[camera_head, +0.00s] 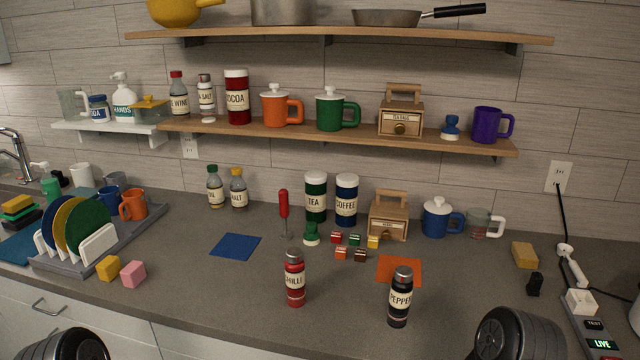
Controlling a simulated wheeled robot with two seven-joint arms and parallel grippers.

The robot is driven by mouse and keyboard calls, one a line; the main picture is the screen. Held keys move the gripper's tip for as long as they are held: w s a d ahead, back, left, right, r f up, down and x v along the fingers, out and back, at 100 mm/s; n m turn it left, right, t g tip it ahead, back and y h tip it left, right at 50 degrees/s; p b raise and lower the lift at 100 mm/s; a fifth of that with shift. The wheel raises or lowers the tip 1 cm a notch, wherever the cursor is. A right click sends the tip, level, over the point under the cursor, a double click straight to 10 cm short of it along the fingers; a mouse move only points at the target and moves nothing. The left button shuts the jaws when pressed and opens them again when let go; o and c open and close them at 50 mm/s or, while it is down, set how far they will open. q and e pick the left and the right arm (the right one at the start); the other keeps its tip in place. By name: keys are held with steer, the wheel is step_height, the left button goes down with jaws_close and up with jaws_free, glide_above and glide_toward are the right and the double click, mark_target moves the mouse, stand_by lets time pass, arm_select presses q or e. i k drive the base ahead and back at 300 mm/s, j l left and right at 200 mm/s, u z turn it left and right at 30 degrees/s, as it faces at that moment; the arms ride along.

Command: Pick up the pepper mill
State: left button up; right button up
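The pepper mill (398,312) stands upright on the grey counter (220,285), near its front edge and right of centre. It is a black cylinder with a cream label and a grey top. A similar red chilli mill (296,296) stands upright to its left, apart from it. Dark rounded parts of my arms show at the bottom left and bottom right, the right one to the right of the pepper mill and apart from it. Neither gripper's fingers are in view. Nothing touches the pepper mill except the counter.
An orange mat (385,268) lies just behind the pepper mill. Small coloured cubes (354,240) and a wooden box (388,222) are farther back. A power strip (590,325) lies at far right. The counter between the two mills is clear.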

mark_target(400, 294)
steer(key=z, duration=2.45)
steer(key=k+j, duration=0.55)
